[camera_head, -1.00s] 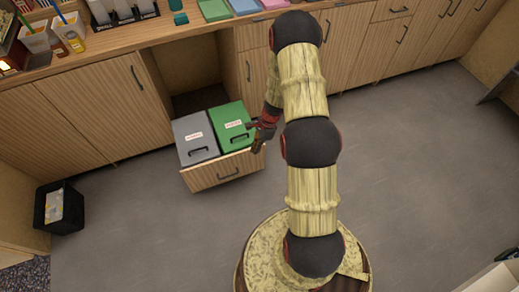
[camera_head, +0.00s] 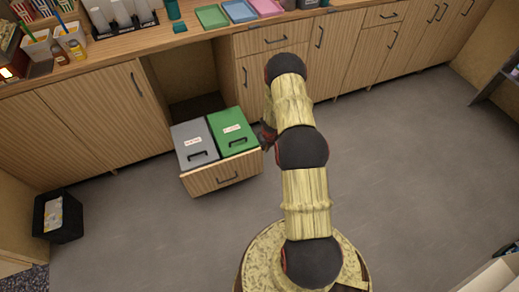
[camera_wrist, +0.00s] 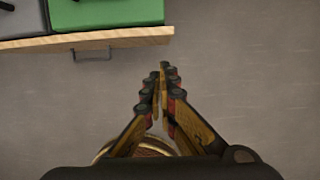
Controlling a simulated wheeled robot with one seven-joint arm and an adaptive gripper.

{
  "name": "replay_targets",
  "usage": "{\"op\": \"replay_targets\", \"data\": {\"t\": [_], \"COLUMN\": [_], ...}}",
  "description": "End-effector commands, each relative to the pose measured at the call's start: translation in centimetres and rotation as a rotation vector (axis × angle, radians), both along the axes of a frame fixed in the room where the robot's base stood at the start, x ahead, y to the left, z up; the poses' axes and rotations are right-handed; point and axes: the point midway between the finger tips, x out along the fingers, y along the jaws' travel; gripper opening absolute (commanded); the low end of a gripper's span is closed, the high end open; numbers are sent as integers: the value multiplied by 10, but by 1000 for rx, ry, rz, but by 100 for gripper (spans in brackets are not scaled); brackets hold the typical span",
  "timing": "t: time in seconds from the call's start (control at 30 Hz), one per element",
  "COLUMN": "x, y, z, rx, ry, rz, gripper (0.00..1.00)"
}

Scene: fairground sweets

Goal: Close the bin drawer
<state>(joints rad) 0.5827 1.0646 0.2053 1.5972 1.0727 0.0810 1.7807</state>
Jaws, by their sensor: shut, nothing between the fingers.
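The bin drawer (camera_head: 212,181) stands pulled out from the wooden counter, with a wood front and a dark bar handle (camera_head: 228,178). It holds a grey-lidded bin (camera_head: 190,135) on the left and a green-lidded bin (camera_head: 230,125) on the right. My gripper (camera_wrist: 164,73) is shut and empty in the wrist view. There its fingertips are over the floor, in front of the drawer front (camera_wrist: 130,38) and right of the handle (camera_wrist: 93,55). They look apart from the drawer. In the head view my arm hides most of the gripper.
A dark opening (camera_head: 196,105) in the counter lies behind the drawer. A black waste bin (camera_head: 58,226) stands on the floor at the left. Closed cupboards line the right. The grey floor (camera_head: 130,235) before the drawer is clear.

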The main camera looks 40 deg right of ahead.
Motion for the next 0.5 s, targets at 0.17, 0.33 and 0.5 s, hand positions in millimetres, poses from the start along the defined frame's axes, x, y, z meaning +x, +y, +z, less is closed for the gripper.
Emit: {"op": "replay_targets", "data": {"t": [0.17, 0.33, 0.5], "x": [5, 13, 21], "y": [-1, -3, -5], "z": [-31, -63, -92], "rx": [1, 1, 1], "ry": [2, 2, 1], "rz": [2, 4, 5], "gripper": [0, 0, 0]}}
